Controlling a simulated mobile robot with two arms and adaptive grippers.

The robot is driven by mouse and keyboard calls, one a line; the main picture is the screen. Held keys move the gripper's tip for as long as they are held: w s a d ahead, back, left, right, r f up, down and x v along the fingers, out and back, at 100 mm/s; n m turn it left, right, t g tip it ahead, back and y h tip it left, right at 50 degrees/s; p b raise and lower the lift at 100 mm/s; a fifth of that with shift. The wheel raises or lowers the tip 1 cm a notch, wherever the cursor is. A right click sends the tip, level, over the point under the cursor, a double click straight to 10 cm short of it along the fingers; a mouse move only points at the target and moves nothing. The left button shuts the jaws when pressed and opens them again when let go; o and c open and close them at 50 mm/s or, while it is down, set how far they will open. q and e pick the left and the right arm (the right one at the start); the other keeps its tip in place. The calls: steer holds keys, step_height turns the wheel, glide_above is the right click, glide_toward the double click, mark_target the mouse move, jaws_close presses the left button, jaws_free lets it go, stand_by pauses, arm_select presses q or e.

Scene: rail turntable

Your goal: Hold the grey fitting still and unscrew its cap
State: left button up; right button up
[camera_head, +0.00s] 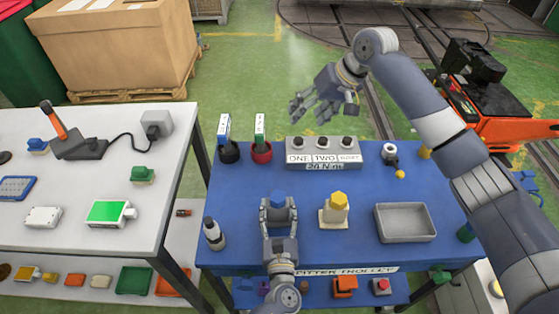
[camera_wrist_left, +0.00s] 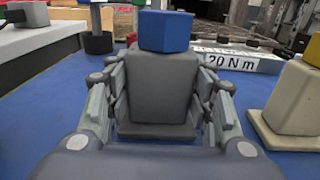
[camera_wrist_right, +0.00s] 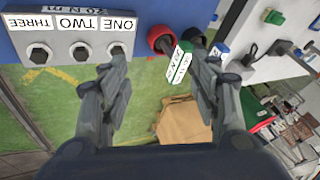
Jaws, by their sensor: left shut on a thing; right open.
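The grey fitting (camera_wrist_left: 157,88) stands upright on the blue trolley top, with its blue cap (camera_wrist_left: 165,31) on top; the cap also shows in the head view (camera_head: 278,197). My left gripper (camera_head: 278,210) is shut around the grey fitting, one finger on each side, below the cap. The cap is clear of the fingers. My right gripper (camera_head: 309,103) is open and empty, up beyond the trolley's far edge, well away from the cap. In the right wrist view its fingers (camera_wrist_right: 163,75) are spread with nothing between them.
A cream fitting with a yellow cap (camera_head: 334,210) stands just right of the grey one. Behind is a grey socket block (camera_head: 327,152); two labelled tools in black and red holders (camera_head: 261,150) stand left of it. A grey tray (camera_head: 405,222) lies right, a bottle (camera_head: 213,232) left.

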steer(key=s+a+f+n+g+h, duration=0.1)
steer(key=s+a+n+g+h, duration=0.1)
steer(key=s+a+n, duration=0.4)
steer(key=n+g+h, duration=0.1)
steer(key=n+h, duration=0.2)
glide_above(280, 196)
steer(key=f, duration=1.3)
steer(key=shift+s+a+f, duration=0.1)
steer(key=shift+s, duration=0.1)
steer(key=c, duration=1.2)
steer(key=shift+o, duration=0.2)
steer(key=n, duration=0.6)
steer(key=shift+w, duration=0.15)
